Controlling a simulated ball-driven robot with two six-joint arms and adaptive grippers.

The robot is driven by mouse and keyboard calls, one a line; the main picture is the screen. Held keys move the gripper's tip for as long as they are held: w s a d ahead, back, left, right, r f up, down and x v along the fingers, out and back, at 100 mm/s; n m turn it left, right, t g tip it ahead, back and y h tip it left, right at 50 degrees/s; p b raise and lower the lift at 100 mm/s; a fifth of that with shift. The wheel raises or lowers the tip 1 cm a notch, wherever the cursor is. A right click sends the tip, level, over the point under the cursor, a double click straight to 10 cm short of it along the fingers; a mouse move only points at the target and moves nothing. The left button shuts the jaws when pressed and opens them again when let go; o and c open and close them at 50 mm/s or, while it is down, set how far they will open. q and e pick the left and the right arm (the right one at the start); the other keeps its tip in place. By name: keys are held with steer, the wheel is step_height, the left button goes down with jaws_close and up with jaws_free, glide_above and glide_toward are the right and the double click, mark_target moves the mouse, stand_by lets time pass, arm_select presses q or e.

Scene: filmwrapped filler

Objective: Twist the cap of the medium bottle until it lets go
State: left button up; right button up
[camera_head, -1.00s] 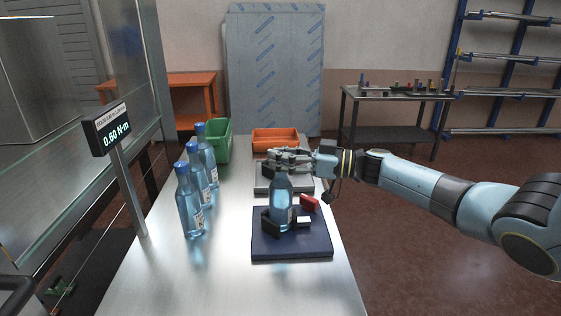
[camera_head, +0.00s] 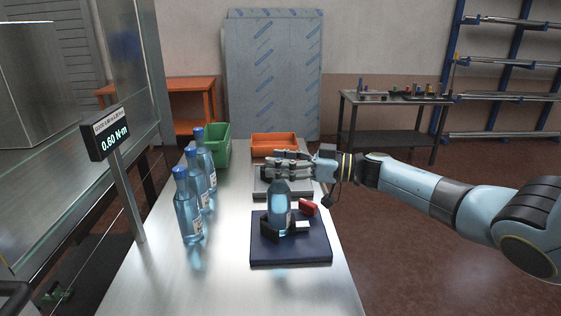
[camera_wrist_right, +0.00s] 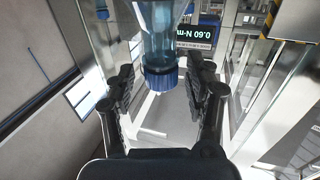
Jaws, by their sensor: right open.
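A clear blue bottle (camera_head: 280,212) stands upright in a black clamp (camera_head: 268,231) on a dark blue base plate (camera_head: 290,253). My right gripper (camera_head: 284,166) reaches in from the right at the bottle's top and hides its cap in the head view. In the right wrist view the bottle (camera_wrist_right: 163,30) appears upside down, with its blue ribbed cap (camera_wrist_right: 161,80) between my open fingers. Gaps show on both sides of the cap. My left gripper is not in view.
Three blue-capped bottles (camera_head: 188,215) stand in a row at the left of the steel table (camera_head: 225,280). A torque display (camera_head: 108,133) reads 0.60 N·m. A green bin (camera_head: 217,147) and an orange tray (camera_head: 274,142) are behind. A red handle (camera_head: 307,207) is beside the clamp.

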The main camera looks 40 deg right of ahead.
steer(key=v, duration=1.2)
